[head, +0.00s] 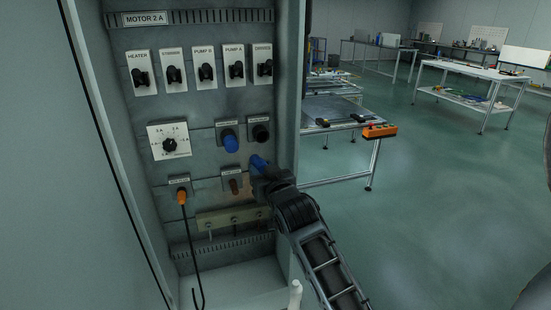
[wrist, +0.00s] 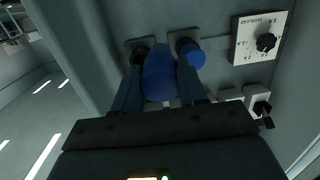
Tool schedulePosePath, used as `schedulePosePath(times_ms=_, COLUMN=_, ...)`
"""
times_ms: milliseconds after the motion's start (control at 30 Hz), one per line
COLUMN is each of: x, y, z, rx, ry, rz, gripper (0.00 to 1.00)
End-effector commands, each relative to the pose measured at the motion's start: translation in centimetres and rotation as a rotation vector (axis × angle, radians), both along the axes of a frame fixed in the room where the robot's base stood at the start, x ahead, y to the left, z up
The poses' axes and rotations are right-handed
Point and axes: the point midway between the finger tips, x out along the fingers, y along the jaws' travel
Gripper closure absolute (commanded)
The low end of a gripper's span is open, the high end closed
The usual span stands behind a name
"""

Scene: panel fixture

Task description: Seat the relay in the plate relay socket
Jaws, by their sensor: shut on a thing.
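A blue relay (head: 258,162) is held in my gripper (head: 264,172) in front of the panel, below a black socket (head: 260,133). In the wrist view the held blue relay (wrist: 160,75) sits between the two fingers, and the black socket (wrist: 138,52) shows beyond it. A gap between relay and panel cannot be judged. A second blue part (head: 229,141) is in the fitting left of the black socket; it also shows in the wrist view (wrist: 194,55). Which socket is the plate relay socket cannot be told, as the small labels are unreadable.
A rotary dial (head: 170,143) is at left and several switches (head: 205,73) are above. An orange plug with a black cable (head: 182,197), a brown fitting (head: 234,186) and a terminal bar (head: 232,217) are lower. The cabinet's right wall (head: 290,90) stands close to my gripper.

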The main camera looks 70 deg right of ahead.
Motion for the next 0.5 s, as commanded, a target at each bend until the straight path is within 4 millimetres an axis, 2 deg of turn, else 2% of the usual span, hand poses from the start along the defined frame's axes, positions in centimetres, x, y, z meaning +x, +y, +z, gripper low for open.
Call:
schedulePosePath(times_ms=100, x=-2.2, y=-1.4, z=1.9, rx=-0.042, ry=-0.040, rz=-0.040, gripper=0.95)
schedulePosePath(times_ms=200, x=-3.2, y=-1.9, z=2.6, rx=-0.058, ry=-0.054, rz=-0.056, gripper=0.95)
schedulePosePath(times_ms=500, x=-3.4, y=-2.1, z=2.9, rx=-0.064, ry=-0.060, rz=-0.061, gripper=0.95)
